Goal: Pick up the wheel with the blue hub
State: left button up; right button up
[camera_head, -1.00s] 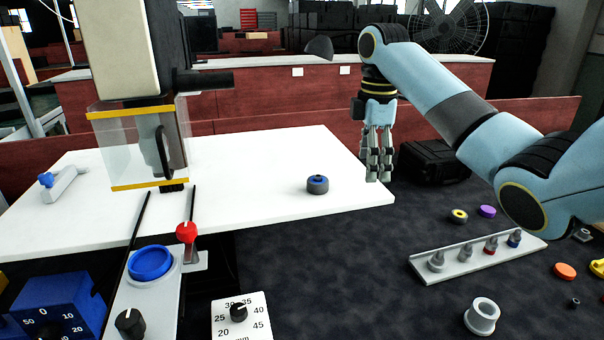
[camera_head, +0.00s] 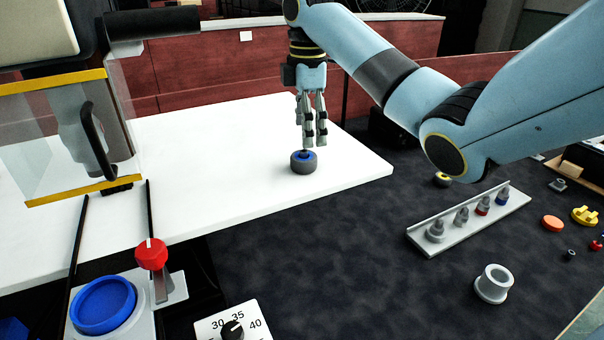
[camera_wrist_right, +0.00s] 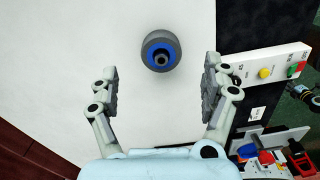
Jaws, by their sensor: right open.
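The wheel with the blue hub (camera_head: 303,162) is a small grey wheel lying flat on the white table (camera_head: 230,135), near its right part. It also shows in the right wrist view (camera_wrist_right: 161,50), with a dark hole in its hub. My right gripper (camera_head: 313,146) is just above and behind the wheel in the head view, fingers pointing down. In the right wrist view the right gripper (camera_wrist_right: 160,92) is open and empty, its fingers wide apart, with the wheel ahead of the gap between them. My left gripper is not in view.
A clear-sided machine with a black handle (camera_head: 97,140) stands at the left. A red knob (camera_head: 151,254) and blue button (camera_head: 103,305) are at the front left. A grey rack (camera_head: 470,218) with several pegs and a grey flanged ring (camera_head: 494,284) lie on the dark surface at right.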

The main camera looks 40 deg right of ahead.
aim_at(305, 150)
jog(key=shift+f+b, duration=0.65)
jog(key=shift+f, duration=0.3)
jog(key=f, duration=0.1)
jog(key=b, duration=0.1)
jog(key=f, duration=0.1)
jog(key=shift+a+f+b, duration=0.25)
jog(key=shift+f+b, duration=0.1)
jog(key=shift+b, duration=0.05)
jog(key=shift+f+p, duration=0.4)
jog(key=shift+f, duration=0.25)
jog(key=c, duration=1.3)
jog(key=shift+r, duration=0.2)
